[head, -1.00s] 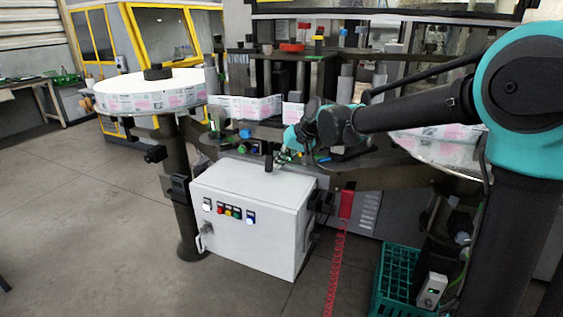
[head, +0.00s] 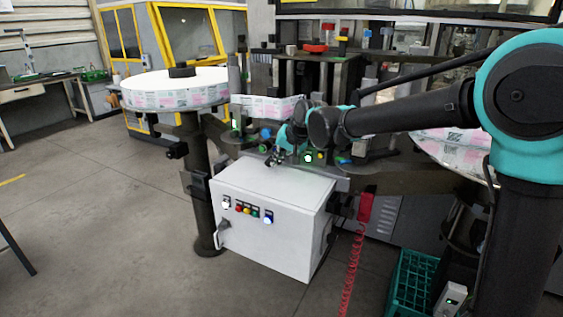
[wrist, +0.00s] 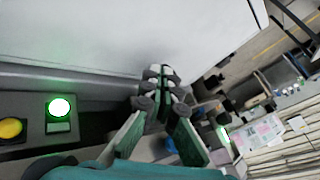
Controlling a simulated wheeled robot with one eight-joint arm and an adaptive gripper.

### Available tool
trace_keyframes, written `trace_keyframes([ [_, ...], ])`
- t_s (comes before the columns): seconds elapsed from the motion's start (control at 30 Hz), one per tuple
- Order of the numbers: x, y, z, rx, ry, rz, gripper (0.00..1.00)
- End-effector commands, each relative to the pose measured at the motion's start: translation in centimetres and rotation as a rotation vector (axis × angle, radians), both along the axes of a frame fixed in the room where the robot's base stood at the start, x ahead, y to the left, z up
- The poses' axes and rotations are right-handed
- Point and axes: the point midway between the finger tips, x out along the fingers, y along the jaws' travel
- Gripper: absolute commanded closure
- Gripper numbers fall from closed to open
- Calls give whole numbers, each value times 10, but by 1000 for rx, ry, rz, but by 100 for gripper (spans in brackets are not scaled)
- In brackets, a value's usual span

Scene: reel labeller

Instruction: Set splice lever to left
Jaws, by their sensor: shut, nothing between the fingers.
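My gripper (head: 272,160) is shut and empty, at the back edge of the white control box's top. In the wrist view its closed fingertips (wrist: 158,74) are close to a pale flat surface. The splice lever cannot be clearly made out in either current view; the gripper and wrist may cover it. I cannot tell its position or whether the fingers touch it.
The white control box (head: 275,200) has coloured buttons on its front. A lit green button (wrist: 60,107) and a yellow one (wrist: 12,128) are beside the gripper. A label reel (head: 175,92) stands left, a green crate (head: 412,280) lower right.

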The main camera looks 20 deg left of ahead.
Motion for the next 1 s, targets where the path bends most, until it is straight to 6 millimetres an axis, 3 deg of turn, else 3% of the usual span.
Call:
trace_keyframes([
  [0.73,2,7,1,3,-3,-1,100],
  [1.0,3,-8,1,1,-2,-3,100],
])
